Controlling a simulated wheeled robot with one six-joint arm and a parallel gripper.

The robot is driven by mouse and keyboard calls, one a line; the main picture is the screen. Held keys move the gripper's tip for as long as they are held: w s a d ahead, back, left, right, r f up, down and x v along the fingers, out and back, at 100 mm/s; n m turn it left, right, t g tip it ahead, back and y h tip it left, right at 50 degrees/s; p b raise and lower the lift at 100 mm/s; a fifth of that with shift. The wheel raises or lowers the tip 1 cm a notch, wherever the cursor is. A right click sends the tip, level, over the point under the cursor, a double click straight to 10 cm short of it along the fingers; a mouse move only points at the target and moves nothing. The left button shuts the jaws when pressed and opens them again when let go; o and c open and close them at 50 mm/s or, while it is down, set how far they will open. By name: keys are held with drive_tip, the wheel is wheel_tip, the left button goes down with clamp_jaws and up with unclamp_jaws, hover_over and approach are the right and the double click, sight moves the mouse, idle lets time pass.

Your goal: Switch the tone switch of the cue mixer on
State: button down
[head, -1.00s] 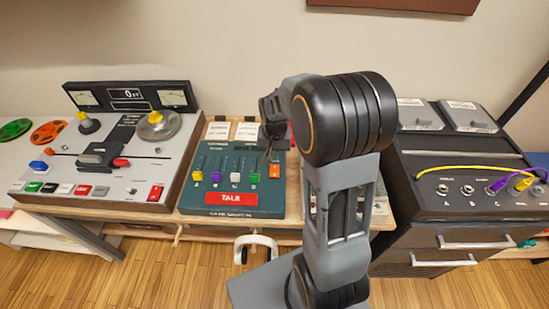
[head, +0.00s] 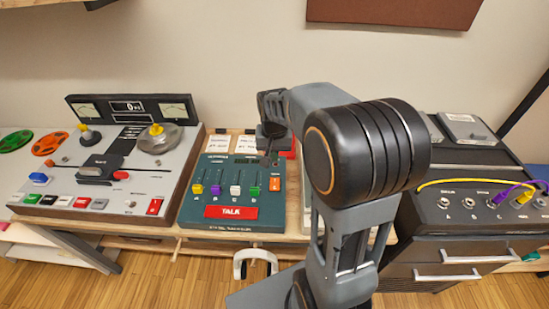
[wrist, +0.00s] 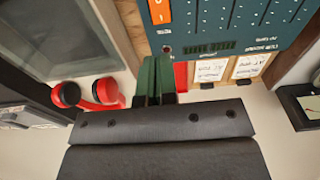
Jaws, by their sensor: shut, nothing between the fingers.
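The cue mixer (head: 216,193) is a teal panel with coloured faders and a red TALK bar, on the wooden bench. Its orange switch (head: 275,184), seemingly the tone switch, sits at its right side; it also shows at the top edge of the wrist view (wrist: 160,11). Which way it is tipped is too small to tell. My gripper (head: 269,153) is over the mixer's back right corner, behind the orange switch and apart from it. In the wrist view, its green fingers (wrist: 155,68) are together and empty, pointing towards the mixer's back edge.
A tape machine (head: 110,172) stands left of the mixer. A dark patch unit (head: 470,200) with yellow and purple cables stands at the right. Paper cards (head: 217,143) lie behind the mixer. Red headphones (wrist: 88,94) show in the wrist view. White headphones (head: 255,258) hang below the bench front.

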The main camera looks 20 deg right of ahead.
drive_tip(key=s+a+r+n+t, duration=0.1)
drive_tip(key=s+a+n, duration=0.1)
drive_tip(key=s, duration=0.5)
drive_tip(key=s+a+r+n+t, duration=0.1)
drive_tip(key=s+a+r+n, duration=0.1)
drive_tip(key=s, duration=0.4)
drive_tip(key=shift+s+a+r+n+t+y, duration=0.2)
drive_tip(key=shift+s+a+n+t+y, duration=0.15)
drive_tip(key=shift+a+n, duration=0.6)
drive_tip(key=shift+a+m, duration=0.15)
drive_tip(key=shift+m, duration=0.2)
